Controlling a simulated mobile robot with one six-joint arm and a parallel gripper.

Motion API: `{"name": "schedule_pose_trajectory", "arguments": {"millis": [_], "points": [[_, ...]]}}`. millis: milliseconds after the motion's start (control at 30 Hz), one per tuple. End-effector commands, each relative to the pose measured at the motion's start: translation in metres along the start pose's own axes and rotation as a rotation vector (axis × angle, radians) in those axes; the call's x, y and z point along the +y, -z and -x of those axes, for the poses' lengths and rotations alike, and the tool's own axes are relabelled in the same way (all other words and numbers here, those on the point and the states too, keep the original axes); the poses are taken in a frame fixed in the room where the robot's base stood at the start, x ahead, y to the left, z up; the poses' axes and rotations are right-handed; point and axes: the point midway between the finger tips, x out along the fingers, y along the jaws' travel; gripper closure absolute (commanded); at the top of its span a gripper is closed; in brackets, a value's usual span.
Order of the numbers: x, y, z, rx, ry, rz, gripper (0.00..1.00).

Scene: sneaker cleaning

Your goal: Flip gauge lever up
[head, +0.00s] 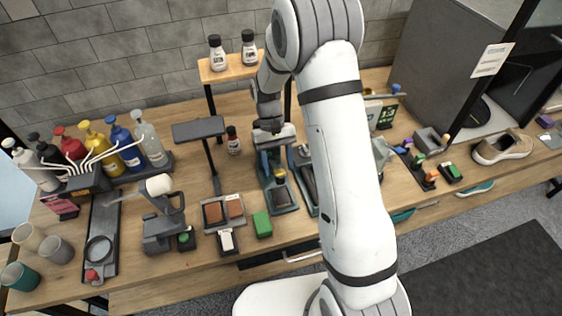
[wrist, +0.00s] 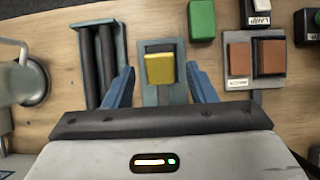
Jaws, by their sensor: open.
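My gripper (wrist: 160,70) is open, its two blue fingers spread apart. In the wrist view a yellow block (wrist: 160,69) on a blue-grey base (wrist: 150,97) shows between the fingers, with a gap on each side. In the head view my gripper (head: 276,160) points down over the workbench. A small yellow-and-black piece (head: 280,181) shows just in front of it, on a blue-grey tray (head: 287,209). No part can be clearly picked out as the gauge lever; my arm hides part of the bench.
A tray with dark rollers (wrist: 88,62) lies left of the base in the wrist view. A green block (wrist: 201,20) and brown pads (wrist: 268,57) lie to the right. In the head view, several bottles (head: 128,147) stand left and a sneaker (head: 502,147) right.

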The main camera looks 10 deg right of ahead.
Motion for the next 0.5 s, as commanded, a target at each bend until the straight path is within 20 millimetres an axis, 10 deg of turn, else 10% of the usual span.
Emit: {"name": "schedule_pose_trajectory", "arguments": {"millis": [500], "points": [[0.0, 0.002, 0.07, 0.004, 0.0, 0.0, 0.49]]}}
